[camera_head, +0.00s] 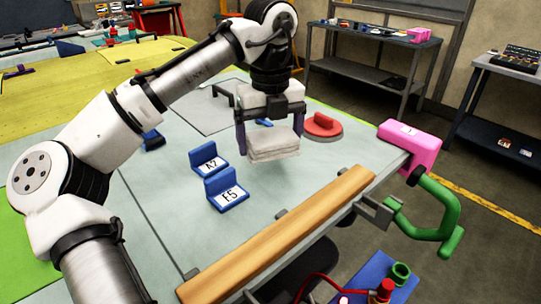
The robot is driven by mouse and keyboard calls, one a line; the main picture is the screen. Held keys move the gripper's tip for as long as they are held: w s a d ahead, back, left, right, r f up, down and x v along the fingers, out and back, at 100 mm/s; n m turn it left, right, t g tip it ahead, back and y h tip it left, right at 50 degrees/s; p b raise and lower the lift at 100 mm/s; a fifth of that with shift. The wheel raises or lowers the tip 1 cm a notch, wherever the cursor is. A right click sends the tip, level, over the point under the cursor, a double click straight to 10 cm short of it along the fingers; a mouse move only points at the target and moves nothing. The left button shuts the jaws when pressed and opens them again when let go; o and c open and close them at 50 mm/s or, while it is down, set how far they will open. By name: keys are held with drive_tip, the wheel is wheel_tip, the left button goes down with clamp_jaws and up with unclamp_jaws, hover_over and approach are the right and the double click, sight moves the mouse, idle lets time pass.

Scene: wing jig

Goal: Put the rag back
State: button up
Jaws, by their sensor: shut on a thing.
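The rag (273,144) is a folded white cloth stack. My gripper (270,134) points down over the grey table and is shut on the rag, with one dark finger at each side of it. The rag appears to be held a little above the table top, right of the two blue holders. The exact gap below it is hard to tell.
Blue holders labelled A2 (208,160) and E5 (226,190) stand left of the rag. A red round-based object (322,126) lies behind right. A pink block (411,146) and green clamp (436,215) sit at the right corner. A wooden strip (290,230) lines the front edge.

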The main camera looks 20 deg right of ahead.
sight(271, 169)
drive_tip(key=shift+f, duration=2.2)
drive_tip(key=shift+f, duration=0.1)
drive_tip(key=o, duration=0.7)
wheel_tip(271, 169, up, 12)
drive_tip(key=shift+r, duration=0.1)
